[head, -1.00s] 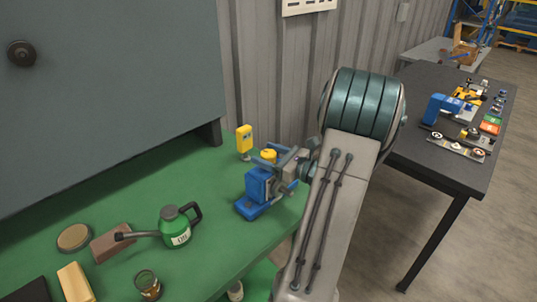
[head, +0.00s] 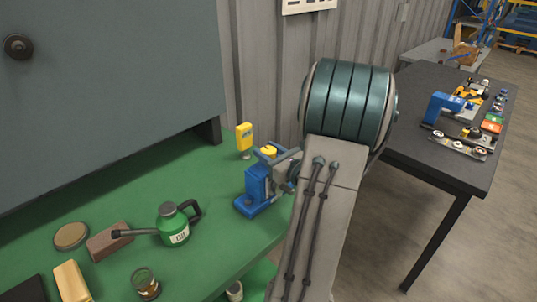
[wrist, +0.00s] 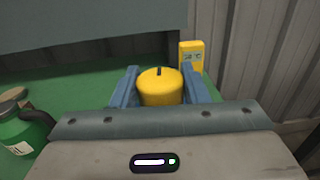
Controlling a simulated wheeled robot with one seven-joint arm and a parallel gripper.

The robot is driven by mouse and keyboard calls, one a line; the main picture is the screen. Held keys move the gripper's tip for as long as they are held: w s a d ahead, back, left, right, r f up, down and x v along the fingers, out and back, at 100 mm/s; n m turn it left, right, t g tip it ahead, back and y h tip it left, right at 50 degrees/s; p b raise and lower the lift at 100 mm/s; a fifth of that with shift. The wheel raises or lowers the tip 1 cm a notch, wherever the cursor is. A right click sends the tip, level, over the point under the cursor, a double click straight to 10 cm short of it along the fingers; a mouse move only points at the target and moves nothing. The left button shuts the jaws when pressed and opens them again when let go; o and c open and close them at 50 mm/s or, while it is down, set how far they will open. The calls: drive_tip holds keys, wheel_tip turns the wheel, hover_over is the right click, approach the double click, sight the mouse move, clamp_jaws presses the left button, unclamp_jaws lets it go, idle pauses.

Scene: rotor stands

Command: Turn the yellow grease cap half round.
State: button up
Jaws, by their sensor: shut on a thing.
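The yellow grease cap (wrist: 160,90) is a short round cap with a dark mark on its top edge. It shows small in the head view (head: 268,150), on top of the blue rotor stand (head: 257,184) on the green bench. My gripper (wrist: 160,92) has its two blue fingers on either side of the cap, shut on it. In the head view my gripper (head: 269,154) is at the top of the stand, and my arm covers the stand's right side. The stand's body is hidden in the wrist view.
A yellow handheld device (head: 244,137) stands close behind the cap. A green oil can (head: 175,225), a brown block (head: 108,242) and a glass jar (head: 146,284) stand left and in front. A grey cabinet (head: 110,80) overhangs the bench's back.

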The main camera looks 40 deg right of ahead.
drive_tip(key=o, duration=1)
drive_tip(key=shift+c, duration=0.2)
drive_tip(key=s+b, duration=0.2)
drive_tip(key=s, duration=1.1)
drive_tip(key=shift+s, duration=0.4)
drive_tip(key=shift+d, duration=0.1)
